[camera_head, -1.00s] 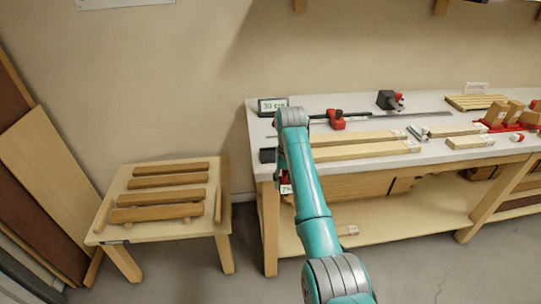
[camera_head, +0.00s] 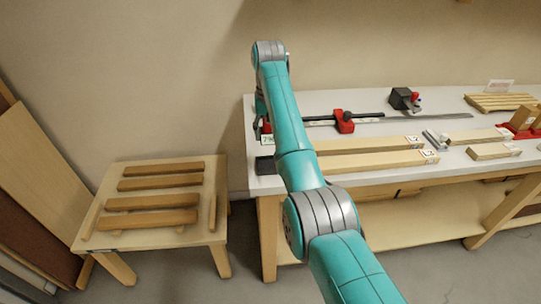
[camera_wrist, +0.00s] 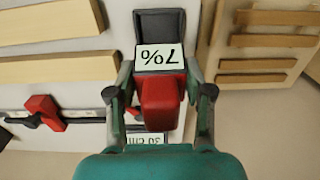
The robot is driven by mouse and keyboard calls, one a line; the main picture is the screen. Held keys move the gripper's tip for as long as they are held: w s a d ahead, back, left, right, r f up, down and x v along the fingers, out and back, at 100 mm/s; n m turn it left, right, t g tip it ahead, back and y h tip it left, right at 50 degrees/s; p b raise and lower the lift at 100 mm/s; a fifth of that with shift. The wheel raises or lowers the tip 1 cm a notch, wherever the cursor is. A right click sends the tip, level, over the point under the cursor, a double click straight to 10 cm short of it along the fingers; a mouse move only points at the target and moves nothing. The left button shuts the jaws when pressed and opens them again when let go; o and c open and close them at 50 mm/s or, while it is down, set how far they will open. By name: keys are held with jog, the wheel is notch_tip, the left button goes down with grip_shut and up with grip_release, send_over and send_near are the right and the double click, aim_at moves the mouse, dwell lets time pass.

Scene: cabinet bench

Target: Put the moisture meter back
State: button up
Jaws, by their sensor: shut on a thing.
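The moisture meter (camera_wrist: 160,100) has a red body and a white display reading 7%. My gripper (camera_wrist: 159,92) is shut on its red body, with one finger on each side. In the head view, a small part of the meter (camera_head: 266,139) shows beside my arm, above the bench's left end. A dark open-topped box (camera_wrist: 160,22) lies just beyond the display in the wrist view. It also stands at the bench's left edge in the head view (camera_head: 265,165). I cannot tell whether the meter touches it.
A low wooden table (camera_head: 160,235) with several slats is at left.

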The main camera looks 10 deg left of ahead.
jog(key=shift+w+f, duration=0.1)
jog(key=shift+f, duration=0.25)
notch_tip(320, 180, down, 9)
jog(key=shift+f, duration=0.1)
dwell(0.3)
jog(key=o, duration=1.3)
jog(key=shift+f, duration=0.1)
jog(key=shift+c, duration=0.2)
notch_tip(320, 180, up, 12)
jog(key=shift+r, duration=0.15)
